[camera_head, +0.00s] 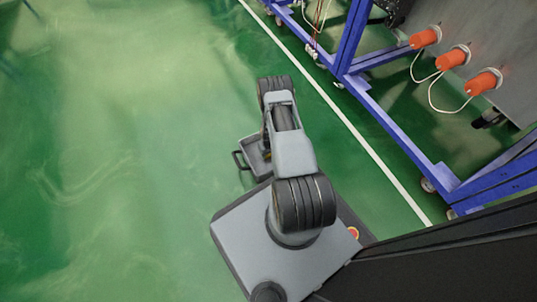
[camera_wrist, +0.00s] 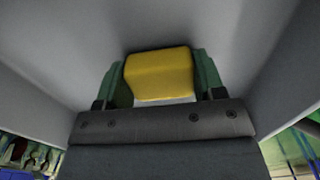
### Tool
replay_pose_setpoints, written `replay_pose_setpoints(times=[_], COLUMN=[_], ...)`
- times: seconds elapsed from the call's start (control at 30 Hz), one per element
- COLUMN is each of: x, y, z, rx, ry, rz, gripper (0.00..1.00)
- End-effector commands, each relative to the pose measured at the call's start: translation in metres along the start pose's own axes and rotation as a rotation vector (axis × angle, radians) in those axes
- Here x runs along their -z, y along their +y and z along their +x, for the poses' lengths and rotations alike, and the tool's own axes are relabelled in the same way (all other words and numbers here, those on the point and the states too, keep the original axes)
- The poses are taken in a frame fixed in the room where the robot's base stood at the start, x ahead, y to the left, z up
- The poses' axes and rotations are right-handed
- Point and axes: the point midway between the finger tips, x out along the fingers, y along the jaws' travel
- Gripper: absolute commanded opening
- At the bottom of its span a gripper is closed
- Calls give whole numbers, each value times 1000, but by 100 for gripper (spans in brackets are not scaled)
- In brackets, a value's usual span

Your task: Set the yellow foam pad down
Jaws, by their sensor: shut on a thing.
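The yellow foam pad (camera_wrist: 159,73) is a small block between the two green fingers of my gripper (camera_wrist: 160,78) in the wrist view. My gripper is shut on it. Grey walls, seemingly of a grey tray (camera_wrist: 60,50), surround the pad and fingers. Whether the pad touches the tray floor I cannot tell. In the head view the tray (camera_head: 246,150) with a dark handle sits beside my base, partly hidden under my arm. My arm hides my gripper and nearly all of the pad there.
A blue metal frame (camera_head: 385,118) on casters stands at the right, with several orange cylinders (camera_head: 453,58) and white cables on a grey panel. A white line (camera_head: 340,112) runs along the floor before it. The green floor (camera_head: 110,140) on the left is clear.

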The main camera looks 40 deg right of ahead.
Motion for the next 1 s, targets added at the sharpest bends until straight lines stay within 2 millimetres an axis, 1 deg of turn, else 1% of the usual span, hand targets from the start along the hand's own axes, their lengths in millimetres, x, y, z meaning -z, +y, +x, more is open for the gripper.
replay_pose_setpoints(times=[0.03, 0.23, 0.4, 0.43, 0.67, 0.7, 0.9, 1.0], x=[0, 0, 0, 0, 0, 0, 0, 0], y=[1, 1, 0, 0, 0, 0, 0, 0], z=[4, 2, 6, 6, 5, 5, 5, 0], rx=[0, 0, 0, 0, 0, 0, 0, 0], ry=[1, 1, 0, 0, 0, 0, 1, 1], rz=[1, 1, 0, 0, 0, 0, 0, 0], gripper=[41, 41, 41, 64, 86, 88, 88, 88])
